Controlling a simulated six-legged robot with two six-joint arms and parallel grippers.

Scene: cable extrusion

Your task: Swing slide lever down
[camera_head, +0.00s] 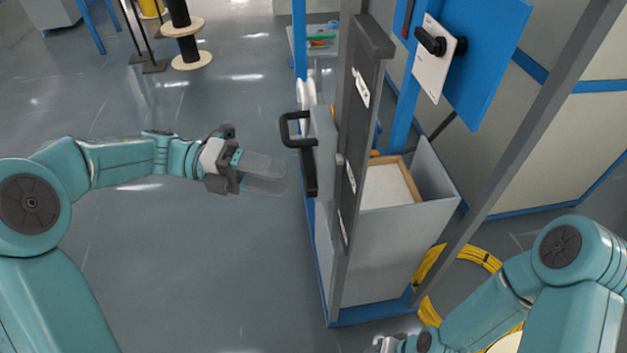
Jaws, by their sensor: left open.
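A tall dark grey upright (358,100) with a flat top stands on the near side of a blue-framed machine. A black bracket-shaped handle (290,118) sticks out from its left side, beside a grey plate (325,150). I cannot tell for sure which part is the slide lever. My left gripper (266,174), with clear see-through fingers, is open and empty just left of and a little below the handle, apart from it. My right arm comes in at the lower right; only a small part of its wrist end shows at the bottom edge, and its fingers are hidden.
A grey bin (405,245) with a wooden-framed box in it stands right of the upright. A black knob on a white plate (433,62) sits on a blue panel (490,60). Yellow cable (470,252) lies coiled at right.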

